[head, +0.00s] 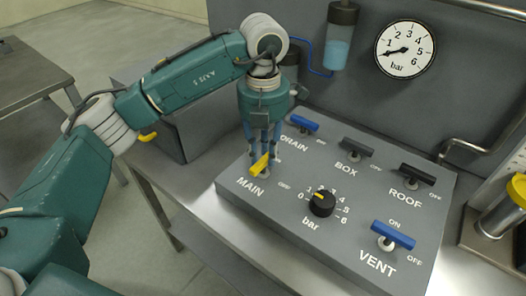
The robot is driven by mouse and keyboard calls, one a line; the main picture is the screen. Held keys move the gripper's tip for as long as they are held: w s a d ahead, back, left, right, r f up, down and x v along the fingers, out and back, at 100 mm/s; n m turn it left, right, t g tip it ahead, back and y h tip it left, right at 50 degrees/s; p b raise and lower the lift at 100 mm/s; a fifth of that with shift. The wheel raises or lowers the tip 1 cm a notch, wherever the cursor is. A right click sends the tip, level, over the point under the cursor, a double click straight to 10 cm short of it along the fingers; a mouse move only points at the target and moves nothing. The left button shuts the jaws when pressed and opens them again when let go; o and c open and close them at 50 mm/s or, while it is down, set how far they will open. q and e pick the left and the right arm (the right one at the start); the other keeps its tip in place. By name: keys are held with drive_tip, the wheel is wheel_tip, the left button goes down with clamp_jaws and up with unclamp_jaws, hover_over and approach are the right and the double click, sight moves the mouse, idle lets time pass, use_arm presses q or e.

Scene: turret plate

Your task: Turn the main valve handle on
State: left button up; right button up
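The yellow main valve handle (259,166) is on the sloped grey panel (232,187), above the printed word MAIN. It lies diagonally, its lower end toward the word, and its upper end is partly hidden by my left gripper. My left gripper (264,150) points down from above, with its bluish fingertips at the handle. Whether the fingers touch or grip it cannot be told. My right gripper is out of view.
The panel also has blue DRAIN (303,123) and VENT (393,235) handles, black BOX (356,146) and ROOF (416,174) handles, and a black bar knob (322,203).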

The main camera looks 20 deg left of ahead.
use_arm(q)
drive_tip(key=o, duration=0.3)
drive_tip(key=shift+r, duration=0.1)
wheel_tip(320, 180, up, 12)
drive_tip(key=shift+f, duration=0.1)
idle(0.3)
